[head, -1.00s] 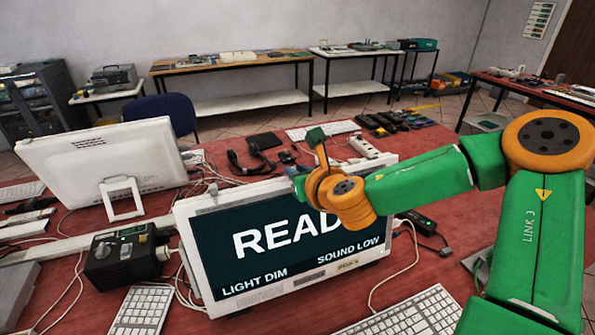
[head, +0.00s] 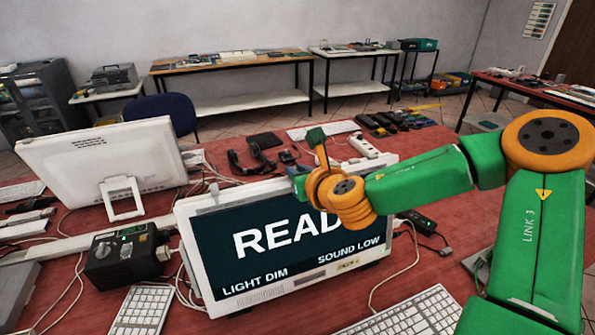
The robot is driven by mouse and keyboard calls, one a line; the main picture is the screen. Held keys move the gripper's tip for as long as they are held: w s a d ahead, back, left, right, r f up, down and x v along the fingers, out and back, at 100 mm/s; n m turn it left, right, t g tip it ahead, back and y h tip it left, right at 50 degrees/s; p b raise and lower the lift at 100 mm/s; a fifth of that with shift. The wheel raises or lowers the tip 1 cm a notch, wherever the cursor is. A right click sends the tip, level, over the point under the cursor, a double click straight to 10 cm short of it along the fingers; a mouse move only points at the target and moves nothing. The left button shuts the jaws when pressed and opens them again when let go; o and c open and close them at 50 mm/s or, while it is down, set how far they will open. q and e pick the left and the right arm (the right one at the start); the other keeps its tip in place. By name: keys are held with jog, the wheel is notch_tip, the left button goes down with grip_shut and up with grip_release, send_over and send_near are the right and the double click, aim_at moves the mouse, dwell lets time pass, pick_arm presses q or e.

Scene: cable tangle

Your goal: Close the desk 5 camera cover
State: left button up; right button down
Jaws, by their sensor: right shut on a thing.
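The desk 5 monitor (head: 212,250) stands on the red table, its dark screen reading "READ…", "LIGHT DIM" and "SOUND LOW". A small label (head: 348,265) sits on its lower bezel, too small to read clearly now. My right gripper (head: 299,180) is at the middle of the monitor's top edge, partly hidden by its own orange wrist. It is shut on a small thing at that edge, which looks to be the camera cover. The cover itself is too hidden to tell whether it is open or closed. My left gripper is not in view.
A white monitor (head: 105,160) seen from behind stands at the left. A black box with knobs (head: 125,255) is beside the desk 5 monitor. Keyboards (head: 410,315) lie in front. A power strip (head: 363,147), cables and a headset (head: 250,160) lie behind.

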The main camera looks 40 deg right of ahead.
jog(key=shift+s+f, duration=0.1)
jog(key=shift+f, duration=0.2)
